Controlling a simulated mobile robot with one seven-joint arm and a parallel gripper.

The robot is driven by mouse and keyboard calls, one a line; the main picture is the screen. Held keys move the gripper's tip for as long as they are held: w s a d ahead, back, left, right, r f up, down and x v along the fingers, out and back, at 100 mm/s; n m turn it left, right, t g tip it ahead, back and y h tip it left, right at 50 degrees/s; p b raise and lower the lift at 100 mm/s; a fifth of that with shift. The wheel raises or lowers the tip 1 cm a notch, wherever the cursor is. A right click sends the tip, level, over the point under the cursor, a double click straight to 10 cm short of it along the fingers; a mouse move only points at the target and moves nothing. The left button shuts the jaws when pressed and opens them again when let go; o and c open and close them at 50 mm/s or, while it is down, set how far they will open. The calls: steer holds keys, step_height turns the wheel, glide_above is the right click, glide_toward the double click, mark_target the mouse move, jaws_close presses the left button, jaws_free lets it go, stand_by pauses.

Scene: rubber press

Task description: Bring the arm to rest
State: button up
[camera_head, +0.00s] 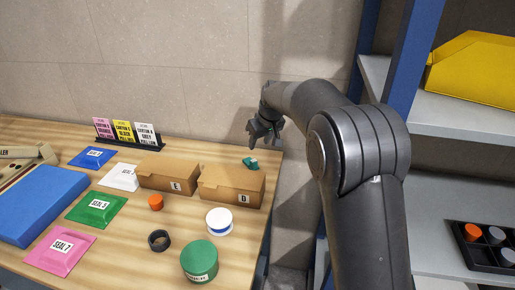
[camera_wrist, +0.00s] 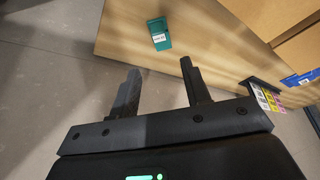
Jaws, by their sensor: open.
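A small teal piece with a white label (camera_head: 250,162) lies on the table just below the gripper. It also shows beyond the fingertips in the wrist view (camera_wrist: 159,34), apart from them. My arm stretches from the lower right up and over to the table's corner.
A sign rack (camera_head: 128,137) stands at the back. A shelf unit (camera_head: 470,120) with blue posts is right of my arm. A green round container (camera_head: 199,262) stands in front.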

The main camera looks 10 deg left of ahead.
steer(key=shift+s+r, duration=0.1)
steer(key=shift+r, duration=0.2)
steer(key=shift+d, duration=0.1)
